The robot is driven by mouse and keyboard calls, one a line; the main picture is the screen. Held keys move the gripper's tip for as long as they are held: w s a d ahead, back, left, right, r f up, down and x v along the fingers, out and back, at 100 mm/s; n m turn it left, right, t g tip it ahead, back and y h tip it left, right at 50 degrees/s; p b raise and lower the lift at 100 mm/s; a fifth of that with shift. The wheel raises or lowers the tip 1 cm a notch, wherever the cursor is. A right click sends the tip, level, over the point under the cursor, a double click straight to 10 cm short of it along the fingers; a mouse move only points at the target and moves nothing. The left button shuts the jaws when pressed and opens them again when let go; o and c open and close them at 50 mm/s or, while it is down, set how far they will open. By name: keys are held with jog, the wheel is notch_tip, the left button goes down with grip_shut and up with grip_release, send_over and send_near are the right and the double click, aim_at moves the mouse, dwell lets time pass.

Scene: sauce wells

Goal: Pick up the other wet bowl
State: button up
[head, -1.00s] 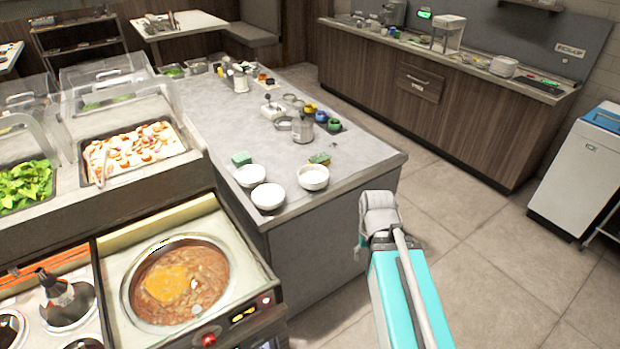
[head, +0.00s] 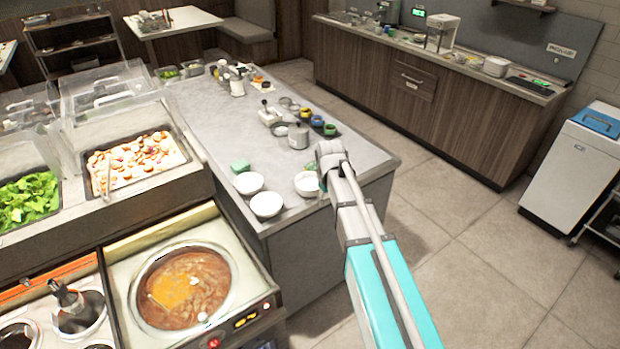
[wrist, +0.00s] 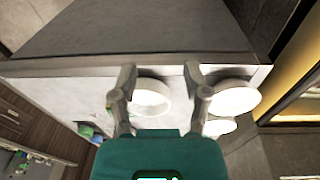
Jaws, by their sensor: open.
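Three white bowls stand on the near end of the grey island: a left bowl (head: 248,183), a front bowl (head: 266,205) and a right bowl (head: 306,184). I cannot tell which are wet. My arm's end is beside the right bowl in the head view and partly covers it. In the wrist view my gripper (wrist: 160,72) is open, its two fingers apart and empty. One bowl (wrist: 152,97) shows between the fingers, apparently below them. Two other bowls, a nearer one (wrist: 236,97) and one partly hidden (wrist: 221,127), lie to the right.
A green sponge (head: 240,166) lies behind the left bowl. A metal container (head: 298,136) and small coloured jars (head: 317,121) stand farther back on the island (head: 215,120). A soup pot (head: 185,287) is at front left. Floor to the right is open.

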aim_at(301, 189)
jog(key=w+a+r+n+p, duration=0.3)
jog(key=w+a+r+n, duration=0.1)
jog(key=w+a, duration=0.4)
jog(key=shift+w+r+t, duration=0.35)
jog(key=shift+w+t, duration=0.05)
jog(key=shift+w, duration=0.85)
jog(key=shift+a+f, duration=0.1)
jog(key=shift+f, duration=0.05)
jog(key=f+b, duration=0.2)
jog(key=w+f+b, duration=0.1)
jog(key=f+b, duration=0.4)
jog(key=shift+w+f+b, duration=0.2)
jog(key=shift+f+b, duration=0.2)
jog(key=shift+f, duration=0.25)
jog(key=shift+w+b, duration=0.1)
jog(key=shift+b, duration=0.2)
jog(key=f+b, duration=0.1)
jog(key=w+f+b, duration=0.1)
jog(key=f+b, duration=0.1)
jog(key=shift+w+a+f, duration=0.1)
jog(key=shift+f, duration=0.1)
jog(key=shift+w+f+b, duration=0.1)
jog(key=shift+f+b, duration=0.7)
jog(key=shift+b, duration=0.15)
